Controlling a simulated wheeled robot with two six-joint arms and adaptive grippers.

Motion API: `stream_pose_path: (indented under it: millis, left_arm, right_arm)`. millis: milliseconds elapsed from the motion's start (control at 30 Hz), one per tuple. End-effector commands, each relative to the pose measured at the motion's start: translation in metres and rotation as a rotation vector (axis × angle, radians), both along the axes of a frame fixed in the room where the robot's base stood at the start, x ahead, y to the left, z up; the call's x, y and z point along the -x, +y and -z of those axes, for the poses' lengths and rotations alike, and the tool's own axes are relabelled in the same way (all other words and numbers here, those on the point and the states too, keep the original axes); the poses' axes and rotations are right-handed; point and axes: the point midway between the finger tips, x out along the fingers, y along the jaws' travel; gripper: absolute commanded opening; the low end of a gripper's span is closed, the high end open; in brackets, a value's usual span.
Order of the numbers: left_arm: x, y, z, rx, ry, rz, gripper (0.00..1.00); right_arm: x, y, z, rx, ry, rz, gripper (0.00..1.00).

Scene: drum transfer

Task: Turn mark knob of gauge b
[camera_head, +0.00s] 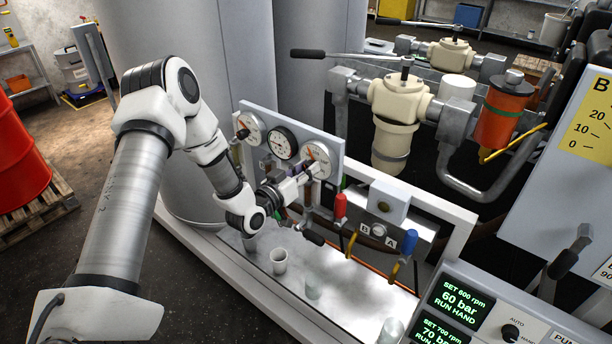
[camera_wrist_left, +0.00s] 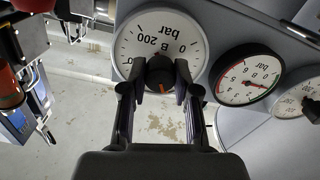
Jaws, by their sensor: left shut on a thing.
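Gauge B (camera_wrist_left: 136,48) is a white round dial marked "B 200 bar 0", upside down in the left wrist view. In the head view it is the right-hand dial (camera_head: 322,156) on the grey panel, partly hidden by my gripper. Its mark knob (camera_wrist_left: 160,72), dark with an orange line, stands out from the middle of the dial. My left gripper (camera_wrist_left: 160,82) is shut on the knob, one finger on each side. In the head view the left gripper (camera_head: 304,176) reaches the dial from the front left, and the knob is hidden there. My right gripper is not in view.
A black-rimmed gauge (camera_head: 282,143) and another white gauge (camera_head: 249,128) sit beside gauge B. Red (camera_head: 340,206) and blue (camera_head: 382,244) handles are to the lower right. Cups (camera_head: 279,261) stand on the ledge below. A control box (camera_head: 470,305) is at the bottom right.

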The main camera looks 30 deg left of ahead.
Motion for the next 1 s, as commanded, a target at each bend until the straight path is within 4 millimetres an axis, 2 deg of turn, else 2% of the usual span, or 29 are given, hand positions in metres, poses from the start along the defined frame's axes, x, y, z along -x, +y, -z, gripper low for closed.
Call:
stream_pose_path:
  millis: [33, 300, 867, 900, 967, 1000]
  left_arm:
    - [-0.001, 0.001, 0.001, 0.029, -0.004, 0.0, 0.0]
    - [-0.001, 0.001, -0.001, 0.162, 0.007, -0.002, 0.0]
    - [-0.001, 0.001, -0.002, 0.204, 0.011, -0.001, 0.0]
    - [-0.001, 0.001, -0.002, 0.204, 0.01, -0.002, 0.37]
    - [-0.001, 0.001, -0.002, 0.204, 0.011, -0.001, 0.55]
    - [-0.001, 0.001, -0.002, 0.204, 0.011, -0.001, 0.55]
  right_arm:
    - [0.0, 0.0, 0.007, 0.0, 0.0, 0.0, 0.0]
    - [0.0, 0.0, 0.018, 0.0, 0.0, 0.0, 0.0]
    - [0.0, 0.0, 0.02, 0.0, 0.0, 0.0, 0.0]
    - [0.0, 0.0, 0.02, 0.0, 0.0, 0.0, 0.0]
    - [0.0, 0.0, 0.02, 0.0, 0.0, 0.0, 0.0]
    - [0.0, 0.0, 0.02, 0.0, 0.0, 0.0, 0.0]
